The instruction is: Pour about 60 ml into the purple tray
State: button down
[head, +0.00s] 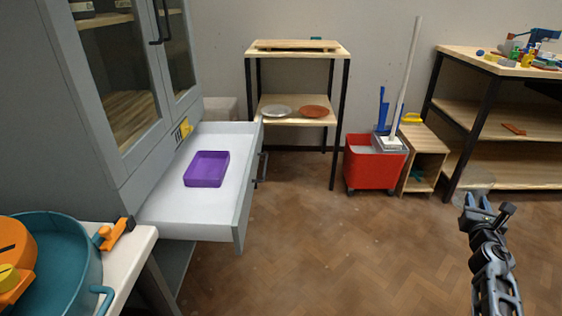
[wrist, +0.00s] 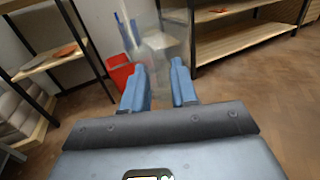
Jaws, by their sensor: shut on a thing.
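The purple tray (head: 206,169) lies in the pulled-out white drawer of the grey cabinet at left in the head view. It looks empty. My gripper (head: 478,201) is at the right of the head view, far from the tray, above the wooden floor. It is shut on a clear see-through vessel (head: 480,183), faint against the background. In the wrist view my gripper's blue fingers (wrist: 160,84) are on either side of the clear vessel (wrist: 163,48). I cannot tell how much liquid is in it.
The drawer (head: 190,226) juts out over the floor. A white table with a teal basin (head: 75,265) is at lower left. A wooden shelf (head: 297,57), red mop bucket (head: 374,163) and workbench (head: 500,66) stand behind. Middle floor is clear.

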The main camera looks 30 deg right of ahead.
notch_tip(320, 180, up, 2)
jog(key=shift+r+p, duration=0.15)
jog(key=shift+p, duration=0.65)
jog(key=shift+w, duration=0.1)
jog(key=w+a+n+t+y+p, duration=0.2)
jog(key=w+a, duration=0.2)
jog(key=a, duration=0.5)
jog(key=w+a+n+t+y+p, duration=0.25)
jog(key=w+a, duration=0.25)
jog(key=a, duration=0.4)
jog(key=w+a+n+t+y+p, duration=0.2)
jog(key=w+a+y, duration=0.15)
jog(key=a, duration=0.55)
jog(key=w+a+r+n+y+p, duration=0.1)
jog(key=a+r+n+y+p, duration=0.1)
jog(key=a, duration=1.1)
jog(key=w+a+r+n+t+y+p, duration=0.1)
jog(key=a+r+n+y+p, duration=0.1)
jog(key=a, duration=1.2)
jog(key=r+y, duration=0.1)
jog(key=y, duration=0.1)
jog(key=shift+w+r+y+p, duration=0.2)
jog(key=shift+w+y+p, duration=0.2)
jog(key=shift+n, duration=0.25)
